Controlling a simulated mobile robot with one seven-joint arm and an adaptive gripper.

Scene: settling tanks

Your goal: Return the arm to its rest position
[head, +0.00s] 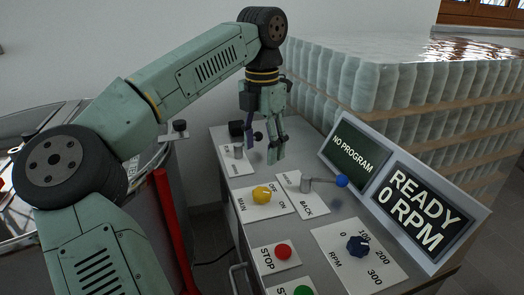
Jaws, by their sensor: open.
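My arm reaches from the left of the head view, up and over to the top middle, then down. My gripper (275,157) points downward with its fingers apart and nothing between them. It hangs over the back part of a grey control panel (228,205). A lever with a blue ball (341,181) is just right of and nearer than my gripper. A yellow knob (262,193) on the MAIN plate is nearer too. Whether the fingertips touch anything cannot be told.
A red STOP button (283,251), a green button (303,291) and a dark RPM dial (357,246) are at the front of the panel. A screen (421,210) reads READY 0 RPM. Wrapped bottles (410,75) are stacked behind. A round metal vessel (20,225) stands left.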

